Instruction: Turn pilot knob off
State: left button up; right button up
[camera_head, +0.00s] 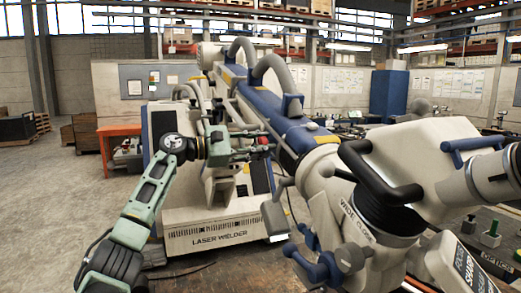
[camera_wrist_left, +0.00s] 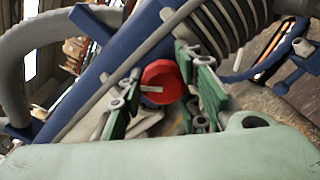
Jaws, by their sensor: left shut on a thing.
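The pilot knob is a round red knob with a pale bar across its face; in the left wrist view the red knob (camera_wrist_left: 163,76) sits between the two green fingers. In the head view only a small red part of the knob (camera_head: 263,140) shows at the fingertips. My left gripper (camera_head: 264,150) reaches in from the left and is shut on the knob; in the left wrist view my left gripper (camera_wrist_left: 160,97) has a finger on each side of it. The contact points are partly hidden. My right gripper is not in view.
A large white and blue machine arm (camera_head: 300,137) runs behind the knob. A white head with a black handle (camera_head: 379,178) fills the right foreground. The laser welder base (camera_head: 212,232) stands below the gripper. An orange table (camera_head: 118,129) stands at left, beside open floor.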

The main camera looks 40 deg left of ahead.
pick_arm(q)
jog(key=m, duration=0.2)
jog(key=r+m+b, duration=0.1)
jog(key=m, duration=0.1)
jog(key=shift+s+m, duration=0.15)
jog(key=shift+m, duration=0.25)
dwell(0.4)
jog(key=o, duration=1)
jog(key=shift+o, duration=0.3)
jog(key=shift+f, duration=0.15)
jog(key=shift+f, duration=0.2)
jog(key=shift+f, duration=0.1)
jog(key=v, duration=1.1)
jog(key=shift+s+a+r, duration=0.25)
jog(key=shift+s, duration=0.05)
